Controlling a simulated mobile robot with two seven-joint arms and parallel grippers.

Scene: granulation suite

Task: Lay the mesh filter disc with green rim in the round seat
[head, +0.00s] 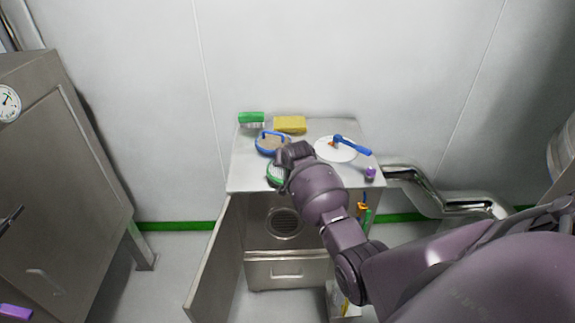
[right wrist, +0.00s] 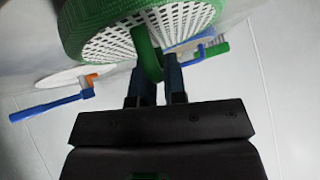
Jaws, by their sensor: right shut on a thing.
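The mesh filter disc with green rim (right wrist: 110,25) fills the top of the right wrist view, white perforated mesh inside a thick green rim. My right gripper (right wrist: 155,85) is shut on its green loop handle. In the head view the disc (head: 274,174) shows only in part, at the front left of the worktop, with my right gripper (head: 290,158) over it; I cannot tell whether it touches the worktop. A round grille (head: 285,222), which looks like the round seat, is in the open cabinet below. My left gripper is not clearly in view.
On the steel worktop (head: 240,172) are a blue-rimmed disc (head: 266,146), a green brush (head: 251,118), a yellow sponge (head: 290,124), a white disc (head: 325,153) with a blue-handled tool (head: 352,144), and a purple-topped item (head: 370,173). The cabinet door (head: 212,265) stands open at left.

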